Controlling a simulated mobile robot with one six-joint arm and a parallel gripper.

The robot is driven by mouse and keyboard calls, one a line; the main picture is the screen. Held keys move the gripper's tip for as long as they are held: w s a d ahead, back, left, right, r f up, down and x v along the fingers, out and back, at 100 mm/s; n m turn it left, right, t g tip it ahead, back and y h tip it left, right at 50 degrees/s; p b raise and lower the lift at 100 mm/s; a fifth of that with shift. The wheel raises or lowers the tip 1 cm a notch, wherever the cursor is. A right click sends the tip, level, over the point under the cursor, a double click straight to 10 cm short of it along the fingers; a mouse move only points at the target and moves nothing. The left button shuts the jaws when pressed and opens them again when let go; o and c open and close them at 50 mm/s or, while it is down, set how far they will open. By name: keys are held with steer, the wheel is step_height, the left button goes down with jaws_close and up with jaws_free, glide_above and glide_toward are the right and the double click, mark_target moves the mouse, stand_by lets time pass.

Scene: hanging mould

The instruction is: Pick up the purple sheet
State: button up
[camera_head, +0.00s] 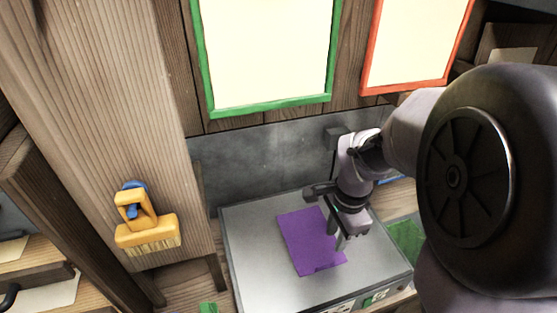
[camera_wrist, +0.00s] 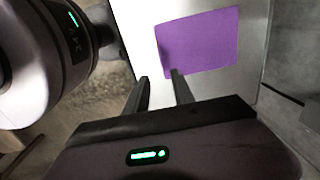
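The purple sheet (camera_head: 308,240) lies flat on a grey metal plate (camera_head: 248,250) in the head view. It also shows in the wrist view (camera_wrist: 198,42), at the top middle. My gripper (camera_head: 340,238) points down over the right part of the sheet in the head view. In the wrist view my gripper's two fingers (camera_wrist: 160,75) are apart with nothing between them. One fingertip overlaps the sheet's lower edge in that view, and the other is over the bare plate. I cannot tell whether a finger touches the sheet.
A yellow brush (camera_head: 146,235) hangs on a wooden post at the left. Behind the plate stands a wall with a green-framed panel (camera_head: 268,108) and a red-framed panel (camera_head: 412,86). A green sheet (camera_head: 405,240) lies right of the plate. The plate's left part is bare.

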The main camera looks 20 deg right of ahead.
steer(key=f+b, duration=0.1)
steer(key=f, duration=0.3)
steer(key=f+b, duration=0.1)
steer(key=f, duration=0.4)
steer(key=shift+w+a+f+b, duration=0.1)
steer(key=shift+w+f+b, duration=0.1)
steer(key=shift+b, duration=0.15)
steer(key=f, duration=0.1)
steer(key=f+b, duration=0.1)
steer(key=f, duration=0.1)
steer(key=f+b, duration=0.1)
steer(key=f, duration=0.1)
steer(key=shift+w, duration=0.4)
steer(key=shift+r, duration=0.1)
steer(key=shift+c, duration=0.2)
jaws_close()
